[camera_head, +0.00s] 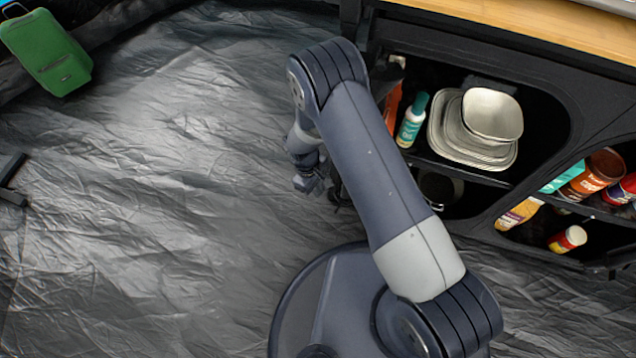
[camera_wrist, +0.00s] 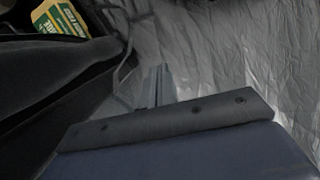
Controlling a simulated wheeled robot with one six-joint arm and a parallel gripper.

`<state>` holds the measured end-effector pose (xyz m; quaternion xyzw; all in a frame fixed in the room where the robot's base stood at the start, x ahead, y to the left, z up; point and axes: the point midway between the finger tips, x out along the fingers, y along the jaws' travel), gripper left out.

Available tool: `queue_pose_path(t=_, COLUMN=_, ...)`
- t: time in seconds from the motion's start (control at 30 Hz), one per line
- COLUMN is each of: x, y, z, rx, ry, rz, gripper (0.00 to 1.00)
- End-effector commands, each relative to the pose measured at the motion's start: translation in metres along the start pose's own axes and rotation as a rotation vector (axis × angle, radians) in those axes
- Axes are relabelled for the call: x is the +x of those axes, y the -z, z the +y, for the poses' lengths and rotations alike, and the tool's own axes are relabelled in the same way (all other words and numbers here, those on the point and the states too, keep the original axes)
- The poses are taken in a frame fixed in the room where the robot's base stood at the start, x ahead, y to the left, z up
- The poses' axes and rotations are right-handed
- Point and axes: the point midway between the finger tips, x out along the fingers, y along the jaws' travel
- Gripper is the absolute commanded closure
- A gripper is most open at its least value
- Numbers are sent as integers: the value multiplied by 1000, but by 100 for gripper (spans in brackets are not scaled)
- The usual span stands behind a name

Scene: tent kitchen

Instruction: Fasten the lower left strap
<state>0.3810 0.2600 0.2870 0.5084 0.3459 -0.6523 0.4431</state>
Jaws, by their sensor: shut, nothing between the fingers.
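My gripper (camera_wrist: 158,72) shows in the wrist view as two narrow grey fingers close together, shut and empty. In the head view it is small and partly hidden by my arm, low at the left side of the black cabinet (camera_head: 545,75). In the wrist view a thin dark band (camera_wrist: 123,72), possibly the strap, hangs beside the cabinet's black fabric (camera_wrist: 50,75), left of the fingers. I cannot tell whether it touches them. The strap's fastening point cannot be made out in either view.
A green case (camera_head: 48,55) lies at the upper left. The crinkled grey floor (camera_head: 150,200) is mostly clear.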

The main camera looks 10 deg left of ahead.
Motion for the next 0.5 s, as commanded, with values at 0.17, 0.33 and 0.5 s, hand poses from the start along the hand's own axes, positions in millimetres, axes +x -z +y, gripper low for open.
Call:
queue_pose_path(t=0.17, x=44, y=0, z=0, rx=0, ry=0, rz=-1, gripper=100)
queue_pose_path(t=0.33, x=45, y=-22, z=1, rx=1, ry=0, rz=1, gripper=100)
queue_pose_path(t=0.5, x=48, y=-35, z=1, rx=1, ry=0, rz=1, gripper=100)
